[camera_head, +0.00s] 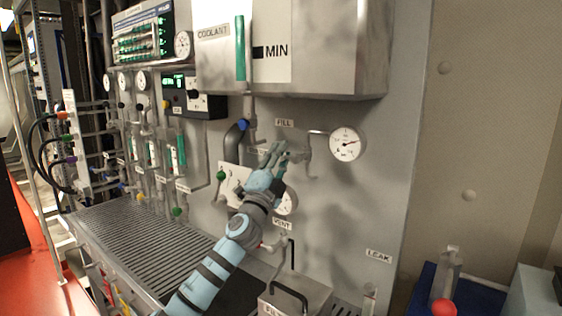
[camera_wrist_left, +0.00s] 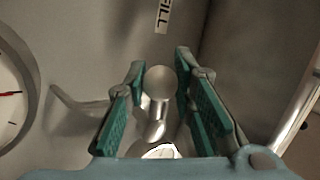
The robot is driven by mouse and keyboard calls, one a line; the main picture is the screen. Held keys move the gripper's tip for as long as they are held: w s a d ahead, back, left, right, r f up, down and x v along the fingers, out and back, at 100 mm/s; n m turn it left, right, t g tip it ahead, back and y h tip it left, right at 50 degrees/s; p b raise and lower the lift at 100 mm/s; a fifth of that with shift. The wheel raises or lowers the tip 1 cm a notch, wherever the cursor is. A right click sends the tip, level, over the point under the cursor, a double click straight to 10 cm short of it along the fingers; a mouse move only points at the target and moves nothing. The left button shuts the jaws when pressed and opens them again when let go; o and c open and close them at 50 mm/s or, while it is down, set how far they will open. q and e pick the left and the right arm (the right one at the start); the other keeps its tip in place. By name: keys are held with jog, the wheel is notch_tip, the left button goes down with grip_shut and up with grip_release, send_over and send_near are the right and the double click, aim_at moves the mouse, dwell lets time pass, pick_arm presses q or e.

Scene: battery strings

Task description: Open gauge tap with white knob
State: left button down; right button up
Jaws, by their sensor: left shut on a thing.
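In the head view the fingers hide the knob. A thin pipe runs from the tap to a round white gauge (camera_head: 347,144) with a red needle, to the right of the gripper. Part of the gauge also shows at the left edge of the left wrist view (camera_wrist_left: 14,93). My right gripper is not in view.
The steel coolant tank (camera_head: 340,50) overhangs above the gripper. Another gauge (camera_head: 288,202) sits partly behind my left arm. A grated counter (camera_head: 140,245) and a metal box with a black handle (camera_head: 300,296) lie below. Blank wall panel is at right.

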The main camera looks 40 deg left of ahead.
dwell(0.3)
pick_arm(q)
jog(key=c, duration=1.3)
grip_release()
jog(key=shift+c, duration=0.2)
jog(key=shift+s+f, duration=0.1)
jog(key=shift+s, duration=0.05)
jog(key=v, duration=1.1)
jog(key=shift+s+d, duration=0.25)
